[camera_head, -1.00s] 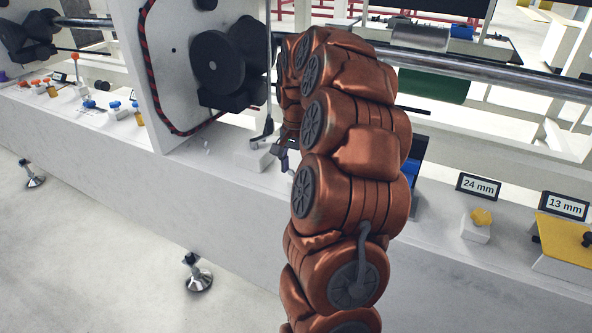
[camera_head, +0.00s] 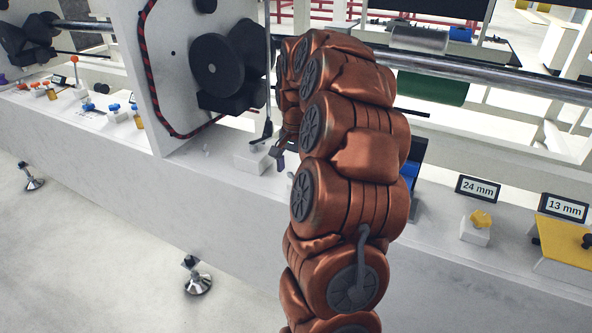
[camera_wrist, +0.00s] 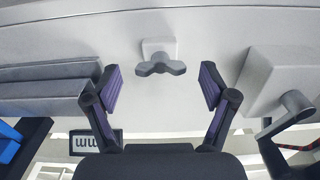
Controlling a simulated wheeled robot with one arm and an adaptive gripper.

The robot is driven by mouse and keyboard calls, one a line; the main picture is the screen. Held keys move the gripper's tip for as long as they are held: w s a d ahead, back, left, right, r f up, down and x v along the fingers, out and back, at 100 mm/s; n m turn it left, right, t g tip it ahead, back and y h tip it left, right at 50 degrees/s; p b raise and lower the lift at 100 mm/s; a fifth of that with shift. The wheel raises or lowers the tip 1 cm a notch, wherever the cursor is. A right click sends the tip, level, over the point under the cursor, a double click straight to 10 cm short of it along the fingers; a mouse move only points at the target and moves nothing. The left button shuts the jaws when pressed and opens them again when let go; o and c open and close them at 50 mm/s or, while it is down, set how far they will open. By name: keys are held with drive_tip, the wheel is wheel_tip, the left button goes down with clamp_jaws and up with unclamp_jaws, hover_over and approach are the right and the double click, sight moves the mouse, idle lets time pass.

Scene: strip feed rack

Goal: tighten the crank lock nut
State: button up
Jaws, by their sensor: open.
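A grey wing-shaped nut (camera_wrist: 161,69) on a small pale square base shows at the top middle of the wrist view. It looks like the crank lock nut. My gripper (camera_wrist: 161,84) is open, with its two purple-padded fingers apart on either side below the nut in the picture. Nothing is between the pads, and no contact shows. In the head view my gripper (camera_head: 279,156) is partly hidden behind my copper-coloured arm, by a white block with a dark upright lever. I cannot make out the nut in the head view.
In the wrist view, a pale block (camera_wrist: 283,80) with a grey lever stands right and a grey slab (camera_wrist: 50,88) left. In the head view, a black round unit (camera_head: 219,64) stands left; 24 mm (camera_head: 478,187) and 13 mm (camera_head: 563,207) signs stand right.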

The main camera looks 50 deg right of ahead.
wheel_tip(320, 180, up, 12)
idle(0.7)
idle(0.5)
drive_tip(key=s+a+f+n, duration=0.1)
drive_tip(key=a+n, duration=0.2)
drive_tip(key=a, duration=0.4)
drive_tip(key=s+a+f+n+g, duration=0.1)
drive_tip(key=s+a+f+n, duration=0.1)
drive_tip(key=a, duration=0.4)
drive_tip(key=s+a+f+n, duration=0.1)
drive_tip(key=a+n, duration=0.2)
drive_tip(key=a, duration=0.4)
drive_tip(key=s+a+f+n+g, duration=0.1)
drive_tip(key=s+a+f+n, duration=0.2)
drive_tip(key=s+a+f, duration=0.45)
drive_tip(key=s+a+f+n+g, duration=0.15)
drive_tip(key=s+a+n, duration=0.3)
drive_tip(key=s, duration=0.65)
wheel_tip(320, 180, up, 24)
drive_tip(key=s+t+p, duration=0.1)
drive_tip(key=p, duration=2.2)
drive_tip(key=shift+s+a+r+m+t, duration=0.15)
drive_tip(key=shift+s+a+m+t, duration=0.05)
drive_tip(key=shift+a+m+t, duration=0.2)
